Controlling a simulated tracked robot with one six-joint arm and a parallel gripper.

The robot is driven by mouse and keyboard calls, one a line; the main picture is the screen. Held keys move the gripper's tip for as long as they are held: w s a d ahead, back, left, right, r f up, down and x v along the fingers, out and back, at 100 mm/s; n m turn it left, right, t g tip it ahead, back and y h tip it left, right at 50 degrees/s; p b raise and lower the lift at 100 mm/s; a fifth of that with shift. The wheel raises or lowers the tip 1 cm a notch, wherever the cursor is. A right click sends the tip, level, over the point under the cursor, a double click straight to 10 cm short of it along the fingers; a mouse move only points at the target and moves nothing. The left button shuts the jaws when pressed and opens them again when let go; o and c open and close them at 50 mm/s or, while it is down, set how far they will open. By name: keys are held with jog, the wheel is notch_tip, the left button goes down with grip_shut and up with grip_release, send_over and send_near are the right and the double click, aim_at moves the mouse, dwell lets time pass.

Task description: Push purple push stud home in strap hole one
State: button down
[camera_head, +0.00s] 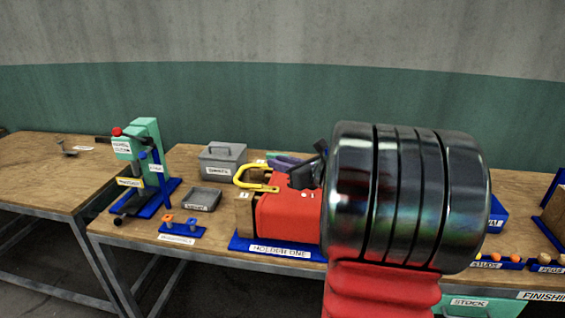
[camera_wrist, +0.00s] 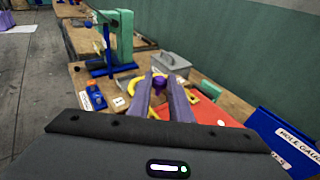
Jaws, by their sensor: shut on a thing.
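My gripper (camera_wrist: 160,90) is shut on the purple push stud (camera_wrist: 159,81), which shows between its fingertips in the wrist view. In the camera_head view my gripper (camera_head: 276,160) is above and behind the red piece (camera_head: 285,215) on the holder labelled HOLDER ONE (camera_head: 279,251). The stud cannot be made out there. The red piece also shows in the wrist view (camera_wrist: 225,114), right of the fingers. A yellow curved piece (camera_head: 243,184) lies at the holder's left, near a "1" label. I cannot make out strap hole one or whether the stud touches anything.
A green press (camera_head: 150,150) with blue parts stands left. A grey lidded box (camera_head: 222,163) and a grey tray (camera_head: 203,199) sit between it and the holder. A small blue stand (camera_head: 181,230) with orange pieces is in front. My arm hides much of the bench's right side.

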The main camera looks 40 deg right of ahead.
jog(key=shift+a+m+h, duration=0.15)
jog(key=shift+m+h, duration=0.25)
jog(key=shift+h, duration=0.1)
send_over(281, 196)
jog(key=shift+w+f, duration=0.2)
jog(key=shift+f, duration=2.7)
jog(key=shift+f+h, duration=0.4)
jog(key=shift+f, duration=1.1)
jog(key=c, duration=1.5)
grip_release()
jog(key=shift+c, duration=0.2)
jog(key=shift+s, duration=0.1)
jog(key=v, duration=1.3)
jog(key=shift+s+r, duration=0.2)
jog(key=shift+s, duration=0.05)
